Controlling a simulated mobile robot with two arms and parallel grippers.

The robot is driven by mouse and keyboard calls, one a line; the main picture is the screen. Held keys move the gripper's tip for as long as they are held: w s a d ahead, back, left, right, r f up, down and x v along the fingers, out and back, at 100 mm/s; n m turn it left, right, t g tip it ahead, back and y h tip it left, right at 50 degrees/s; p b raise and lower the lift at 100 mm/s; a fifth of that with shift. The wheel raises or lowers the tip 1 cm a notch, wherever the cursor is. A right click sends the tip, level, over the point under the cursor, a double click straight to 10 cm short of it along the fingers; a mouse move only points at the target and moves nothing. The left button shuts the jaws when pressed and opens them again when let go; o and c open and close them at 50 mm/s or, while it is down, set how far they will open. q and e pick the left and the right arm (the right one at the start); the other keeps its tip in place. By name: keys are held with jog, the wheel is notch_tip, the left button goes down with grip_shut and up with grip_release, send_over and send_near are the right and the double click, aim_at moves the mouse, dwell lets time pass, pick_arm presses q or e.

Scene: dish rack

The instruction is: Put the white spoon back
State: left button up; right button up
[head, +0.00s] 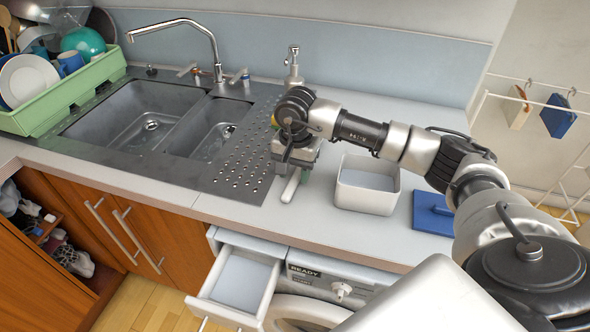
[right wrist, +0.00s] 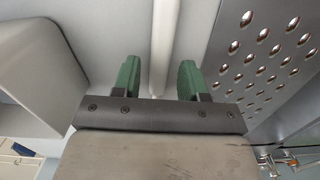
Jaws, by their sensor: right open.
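The white spoon (head: 291,187) shows as a slim white handle on the grey-white counter, just right of the sink's perforated drainboard. Its upper part is hidden under my right gripper (head: 295,163). In the right wrist view the white handle (right wrist: 164,45) runs between the two green fingertips of my right gripper (right wrist: 160,78), with a gap on both sides. The right gripper is open, above and around the handle, and not closed on it. My left gripper is not in view.
A white square bin (head: 367,191) stands right of the gripper, with a blue flat object (head: 433,213) beside it. An open, empty-looking drawer (head: 236,283) juts out below the counter. A green dish rack (head: 75,98) stands far left. A soap dispenser (head: 293,70) stands behind.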

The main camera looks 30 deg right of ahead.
jog(key=shift+o, duration=1.3)
jog(key=shift+r, duration=0.1)
notch_tip(320, 180, up, 11)
jog(key=b, duration=0.1)
jog(key=shift+w+d+f+b, duration=0.15)
jog(key=shift+d+f+b, duration=0.05)
jog(key=shift+b, duration=0.1)
jog(key=shift+f, duration=0.1)
